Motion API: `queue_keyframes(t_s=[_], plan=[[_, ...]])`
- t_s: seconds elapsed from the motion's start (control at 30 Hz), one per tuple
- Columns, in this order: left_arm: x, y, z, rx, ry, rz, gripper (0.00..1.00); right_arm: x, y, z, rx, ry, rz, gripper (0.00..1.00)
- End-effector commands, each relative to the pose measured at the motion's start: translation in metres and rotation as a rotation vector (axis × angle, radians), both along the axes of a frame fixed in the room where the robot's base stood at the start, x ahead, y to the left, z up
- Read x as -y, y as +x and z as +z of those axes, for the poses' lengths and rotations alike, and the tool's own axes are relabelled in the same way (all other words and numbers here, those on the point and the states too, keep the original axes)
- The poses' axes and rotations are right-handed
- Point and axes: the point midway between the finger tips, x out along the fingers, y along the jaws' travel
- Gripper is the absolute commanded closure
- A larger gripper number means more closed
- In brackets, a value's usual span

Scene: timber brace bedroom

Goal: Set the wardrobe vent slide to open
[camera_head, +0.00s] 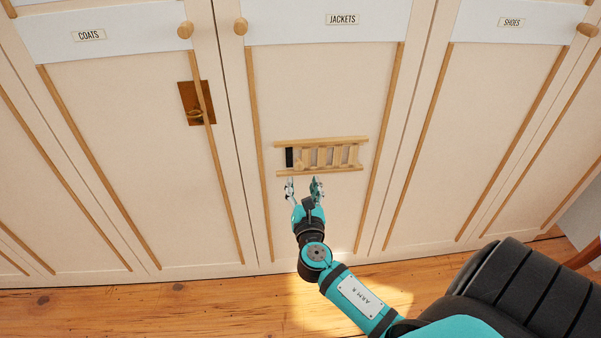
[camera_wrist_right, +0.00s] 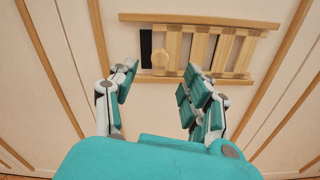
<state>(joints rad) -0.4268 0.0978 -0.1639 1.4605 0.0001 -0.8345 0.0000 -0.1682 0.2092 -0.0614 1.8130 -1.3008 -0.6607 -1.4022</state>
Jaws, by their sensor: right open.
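The wardrobe vent slide (camera_head: 322,156) is a slatted wooden panel between two horizontal rails on the JACKETS door. A narrow black gap (camera_head: 289,157) shows at its left end. In the right wrist view, a round wooden knob (camera_wrist_right: 160,59) sits on the left part of the slide (camera_wrist_right: 212,50), just right of the black gap (camera_wrist_right: 145,46). My right gripper (camera_head: 304,181) is open and empty, just below the vent's left part. In the right wrist view its fingers (camera_wrist_right: 157,80) are spread below and to either side of the knob, with no contact visible. My left gripper is not in view.
A brass plate (camera_head: 197,103) with a ring is on the COATS door to the left. Round wooden knobs (camera_head: 241,26) are at the door tops. Vertical wooden strips (camera_head: 380,140) flank the vent. The wooden floor (camera_head: 150,310) in front is clear.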

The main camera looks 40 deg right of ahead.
Motion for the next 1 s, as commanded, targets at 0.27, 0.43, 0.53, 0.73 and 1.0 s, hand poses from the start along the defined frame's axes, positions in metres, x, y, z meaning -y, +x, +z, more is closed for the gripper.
queue_keyframes(t_s=[0.27, 0.43, 0.53, 0.73, 1.0], plan=[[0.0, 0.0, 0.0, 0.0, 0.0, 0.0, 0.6, -0.018, -0.03, 0.0, -0.001, 0.001, 0.0, 0.51], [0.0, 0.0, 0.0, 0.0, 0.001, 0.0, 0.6, -0.02, -0.033, 0.0, 0.0, 0.001, -0.001, 0.51], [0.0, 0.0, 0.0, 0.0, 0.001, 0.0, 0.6, -0.02, -0.033, 0.0, 0.001, 0.001, 0.0, 0.51], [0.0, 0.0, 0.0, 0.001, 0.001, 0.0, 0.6, -0.02, -0.032, 0.0, 0.0, 0.0, 0.0, 0.51], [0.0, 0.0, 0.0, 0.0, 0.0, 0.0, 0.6, -0.02, -0.036, -0.021, -0.008, 0.101, -0.007, 0.51]])
